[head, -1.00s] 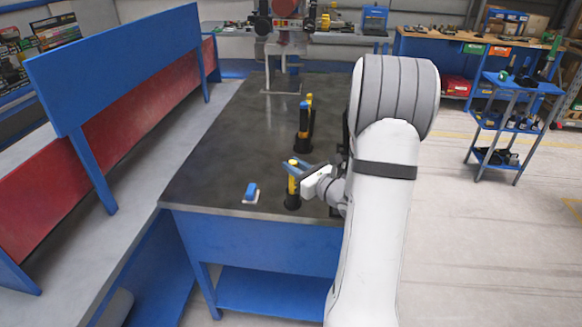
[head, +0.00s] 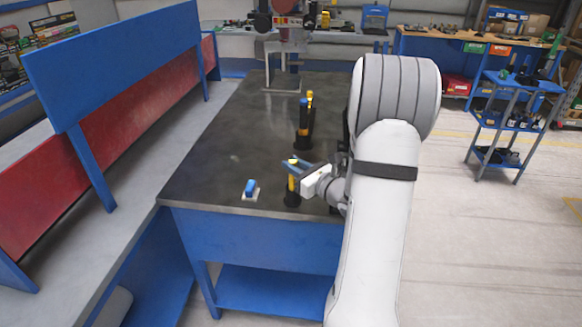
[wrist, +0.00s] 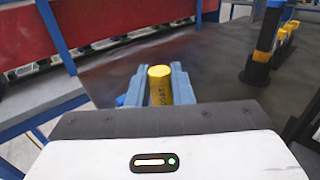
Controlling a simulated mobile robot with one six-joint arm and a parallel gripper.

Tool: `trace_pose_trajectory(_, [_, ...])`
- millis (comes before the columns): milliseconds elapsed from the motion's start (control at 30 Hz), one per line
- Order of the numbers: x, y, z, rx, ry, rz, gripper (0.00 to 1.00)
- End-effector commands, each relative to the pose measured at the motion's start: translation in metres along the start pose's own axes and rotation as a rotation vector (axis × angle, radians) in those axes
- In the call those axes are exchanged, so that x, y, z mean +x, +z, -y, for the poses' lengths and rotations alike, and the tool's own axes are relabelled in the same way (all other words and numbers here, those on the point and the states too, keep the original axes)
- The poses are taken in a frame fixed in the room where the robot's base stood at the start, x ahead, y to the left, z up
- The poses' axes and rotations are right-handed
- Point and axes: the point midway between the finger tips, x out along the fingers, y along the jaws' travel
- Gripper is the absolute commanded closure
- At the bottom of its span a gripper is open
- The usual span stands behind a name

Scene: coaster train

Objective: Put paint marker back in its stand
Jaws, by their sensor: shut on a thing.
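The yellow paint marker (head: 292,181) stands upright at the near end of the dark table. Its lower end is at a black round stand (head: 292,199); from these views I cannot tell how deep it sits. My gripper (head: 291,165) reaches in from the right and is shut on the upper part of the marker. In the wrist view the marker (wrist: 160,85) is between the two blue-grey fingers, its yellow top facing the camera. The stand is hidden in the wrist view.
Another black holder (head: 303,142) with blue and yellow items stands farther back on the table; it shows in the wrist view (wrist: 256,70) at right. A blue object on a white pad (head: 251,188) lies at the near left. The table's middle left is clear.

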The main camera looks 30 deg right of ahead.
Motion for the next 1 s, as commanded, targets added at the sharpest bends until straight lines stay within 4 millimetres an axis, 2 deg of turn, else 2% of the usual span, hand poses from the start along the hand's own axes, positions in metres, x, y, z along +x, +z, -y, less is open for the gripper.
trace_pose_trajectory(67, [0.000, 0.000, 0.000, 0.000, 0.000, 0.000, 0.98])
trace_pose_trajectory(100, [0.000, 0.000, 0.000, 0.000, 0.000, 0.000, 0.77])
trace_pose_trajectory(367, [0.000, 0.000, 0.000, 0.000, 0.000, 0.000, 0.56])
trace_pose_trajectory(667, [-0.004, -0.001, 0.000, 0.000, -0.001, -0.001, 0.55])
trace_pose_trajectory(767, [-0.015, -0.001, 0.001, 0.000, -0.004, -0.001, 0.55])
trace_pose_trajectory(1000, [-0.057, -0.001, 0.002, 0.000, -0.005, -0.001, 0.55])
